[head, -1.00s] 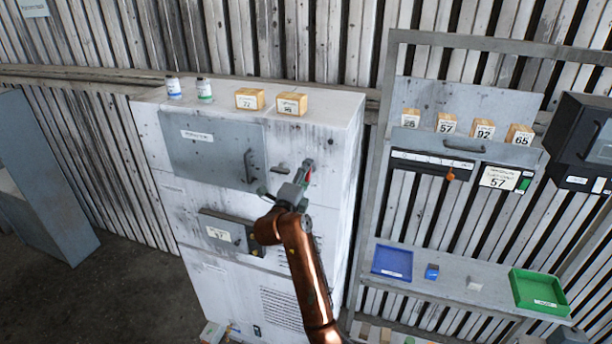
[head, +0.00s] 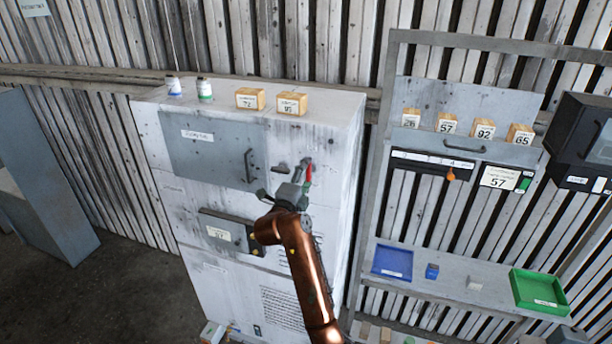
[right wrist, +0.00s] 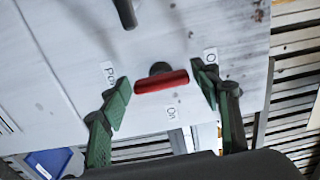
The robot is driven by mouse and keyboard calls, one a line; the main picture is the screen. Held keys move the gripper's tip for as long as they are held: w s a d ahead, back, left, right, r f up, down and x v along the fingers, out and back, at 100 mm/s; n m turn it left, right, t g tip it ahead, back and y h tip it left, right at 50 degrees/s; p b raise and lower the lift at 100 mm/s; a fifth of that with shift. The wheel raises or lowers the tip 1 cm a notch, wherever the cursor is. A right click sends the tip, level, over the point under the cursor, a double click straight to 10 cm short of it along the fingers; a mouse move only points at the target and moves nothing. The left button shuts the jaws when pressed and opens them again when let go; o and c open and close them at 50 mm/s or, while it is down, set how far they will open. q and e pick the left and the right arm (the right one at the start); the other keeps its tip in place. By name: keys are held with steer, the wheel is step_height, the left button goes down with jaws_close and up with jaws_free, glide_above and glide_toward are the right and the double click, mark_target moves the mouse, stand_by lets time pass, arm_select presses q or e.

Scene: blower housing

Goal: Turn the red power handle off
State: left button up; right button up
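The red power handle (right wrist: 162,81) is a short red bar on a dark round hub on the white cabinet's front. It lies nearly level across the right wrist view, and a sliver of it (head: 309,173) shows in the head view. Small labels surround it, one reading "On" below it in the wrist view. My right gripper (right wrist: 162,75) is open, with one green finger beyond each end of the bar and visible gaps. In the head view the right gripper (head: 301,178) covers part of the handle area. My left gripper is not in view.
The white cabinet (head: 340,150) has a grey door (head: 215,150) with a bar handle left of my gripper, and a drawer-like panel (head: 222,230) below. Bottles and numbered blocks stand on top. A shelf rack (head: 460,275) with blue and green trays stands to the right.

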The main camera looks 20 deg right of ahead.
steer(key=shift+o, duration=0.9)
steer(key=shift+s, duration=0.1)
steer(key=v, duration=1.2)
